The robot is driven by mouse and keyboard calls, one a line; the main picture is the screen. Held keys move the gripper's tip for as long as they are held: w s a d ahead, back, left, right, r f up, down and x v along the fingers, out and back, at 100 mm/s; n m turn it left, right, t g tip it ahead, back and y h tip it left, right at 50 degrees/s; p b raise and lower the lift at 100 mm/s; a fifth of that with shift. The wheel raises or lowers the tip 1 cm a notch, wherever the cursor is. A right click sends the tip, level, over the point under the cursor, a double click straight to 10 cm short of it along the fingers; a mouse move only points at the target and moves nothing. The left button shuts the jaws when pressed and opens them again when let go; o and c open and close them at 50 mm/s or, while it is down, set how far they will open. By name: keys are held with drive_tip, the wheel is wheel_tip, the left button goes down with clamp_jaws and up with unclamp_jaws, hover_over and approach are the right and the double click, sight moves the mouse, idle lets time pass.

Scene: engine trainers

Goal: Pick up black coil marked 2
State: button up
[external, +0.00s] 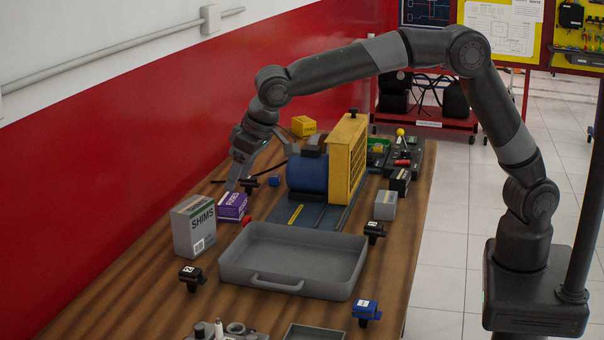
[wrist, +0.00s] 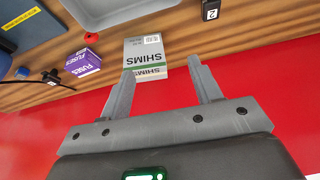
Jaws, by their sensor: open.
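The black coil marked 2 (external: 192,277) stands on the wooden bench at front left in the external view, in front of the shims box. Its white label with a 2 shows in the wrist view (wrist: 210,10) at the top edge, where the coil is partly cut off. My gripper (external: 256,168) is open and empty over the far left of the bench, well behind this coil. In the wrist view the fingers (wrist: 160,68) are spread apart, with the shims box (wrist: 147,52) beyond them.
The fuses box (external: 232,207) and shims box (external: 194,226) stand between my gripper and the coil. A grey tray (external: 292,288) lies right of it. Other black coils (external: 374,232) (external: 249,185) and a blue coil (external: 366,311) stand around. The red wall borders the bench.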

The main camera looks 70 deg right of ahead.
approach(193, 270)
drive_tip(key=w, duration=0.1)
drive_tip(key=x, duration=0.6)
drive_tip(key=shift+d+f, duration=0.1)
drive_tip(key=shift+d, duration=0.1)
drive_tip(key=x, duration=0.5)
drive_tip(key=shift+s+a+f, duration=0.2)
drive_tip(key=shift+s, duration=0.2)
drive_tip(key=c, duration=1.1)
drive_tip(key=shift+c, duration=0.2)
drive_tip(key=shift+r, duration=0.15)
